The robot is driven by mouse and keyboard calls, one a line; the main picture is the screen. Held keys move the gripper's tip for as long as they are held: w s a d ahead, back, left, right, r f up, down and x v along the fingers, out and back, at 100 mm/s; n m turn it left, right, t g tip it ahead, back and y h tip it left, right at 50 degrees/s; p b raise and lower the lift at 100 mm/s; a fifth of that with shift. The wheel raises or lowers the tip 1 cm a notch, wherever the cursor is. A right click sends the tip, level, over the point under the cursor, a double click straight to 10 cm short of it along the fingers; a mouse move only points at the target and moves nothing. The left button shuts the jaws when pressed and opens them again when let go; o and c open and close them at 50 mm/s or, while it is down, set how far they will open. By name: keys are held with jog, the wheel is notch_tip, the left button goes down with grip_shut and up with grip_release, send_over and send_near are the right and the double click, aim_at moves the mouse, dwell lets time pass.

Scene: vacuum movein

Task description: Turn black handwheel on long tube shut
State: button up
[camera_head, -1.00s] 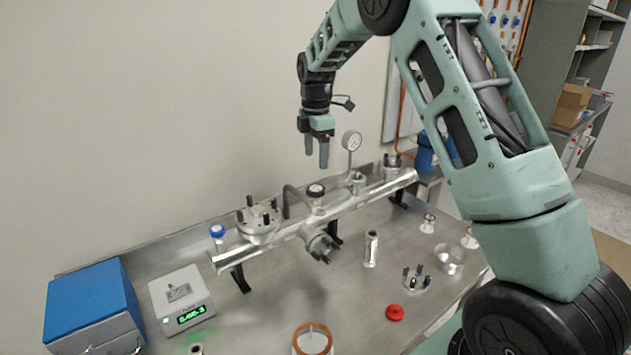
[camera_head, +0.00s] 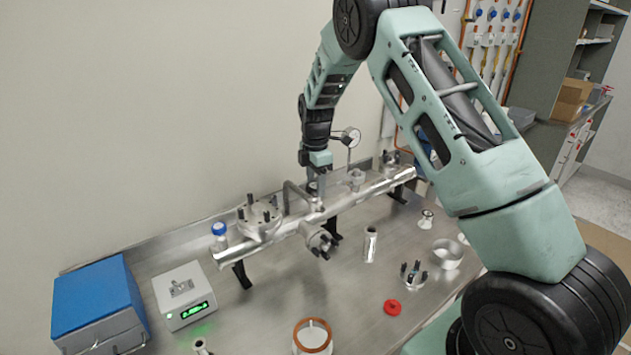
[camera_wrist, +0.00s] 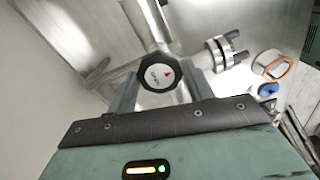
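The black handwheel (camera_wrist: 160,77) has a white face with a red arrow and small lettering. It sits on top of the long metal tube (camera_head: 372,190), which lies on black supports. In the wrist view the handwheel lies between the two fingers of my gripper (camera_wrist: 164,84), near their tips. The fingers are apart, one on either side, and I cannot tell whether they touch the rim. In the head view my gripper (camera_head: 317,184) points down over the tube, and the fingers mostly hide the handwheel.
A round gauge (camera_head: 351,137) stands just right of my gripper. A side flange (camera_head: 320,240) projects forward.

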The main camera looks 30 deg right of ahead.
jog(key=c, duration=0.4)
